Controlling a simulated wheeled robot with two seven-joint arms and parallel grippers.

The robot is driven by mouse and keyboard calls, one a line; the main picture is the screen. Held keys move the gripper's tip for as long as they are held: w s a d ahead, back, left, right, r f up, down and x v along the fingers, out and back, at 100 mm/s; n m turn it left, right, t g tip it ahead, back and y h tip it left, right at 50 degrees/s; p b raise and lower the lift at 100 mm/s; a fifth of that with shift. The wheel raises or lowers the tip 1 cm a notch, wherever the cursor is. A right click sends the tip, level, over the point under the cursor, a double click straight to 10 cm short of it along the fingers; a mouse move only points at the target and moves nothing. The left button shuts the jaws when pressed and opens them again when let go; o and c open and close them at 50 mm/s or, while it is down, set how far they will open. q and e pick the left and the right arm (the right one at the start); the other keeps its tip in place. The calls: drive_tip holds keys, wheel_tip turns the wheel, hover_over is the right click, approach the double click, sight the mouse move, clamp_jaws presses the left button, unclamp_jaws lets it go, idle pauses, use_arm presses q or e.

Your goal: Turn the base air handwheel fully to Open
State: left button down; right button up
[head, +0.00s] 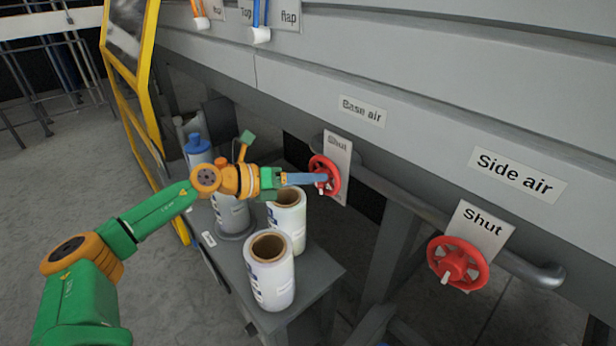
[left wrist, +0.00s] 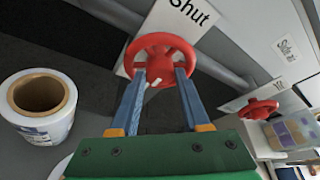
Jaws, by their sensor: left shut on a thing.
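The red base air handwheel (head: 333,165) is on the grey machine side, in front of a "Shut" plate (head: 339,143) and below the "Base air" label (head: 362,111). My left gripper (head: 321,179) reaches it from the left and is shut on the wheel. In the left wrist view, the two blue fingers (left wrist: 160,76) lie at the lower part of the red wheel (left wrist: 161,41), either side of its small pale handle. The fingers hide part of the rim. The "Shut" plate (left wrist: 190,12) also shows there. My right gripper is not in view.
A second red handwheel (head: 457,263) with a "Shut" plate sits to the right under the "Side air" label (head: 517,175). White rolls (head: 272,285) and a blue-capped bottle (head: 198,152) stand on a grey bench below my left arm. A pipe (head: 540,274) runs behind the wheels.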

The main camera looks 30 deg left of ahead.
use_arm(q)
drive_tip(key=shift+f, duration=0.1)
drive_tip(key=shift+c, duration=1.9)
unclamp_jaws()
drive_tip(key=shift+a, duration=0.1)
drive_tip(key=b+v, duration=0.7)
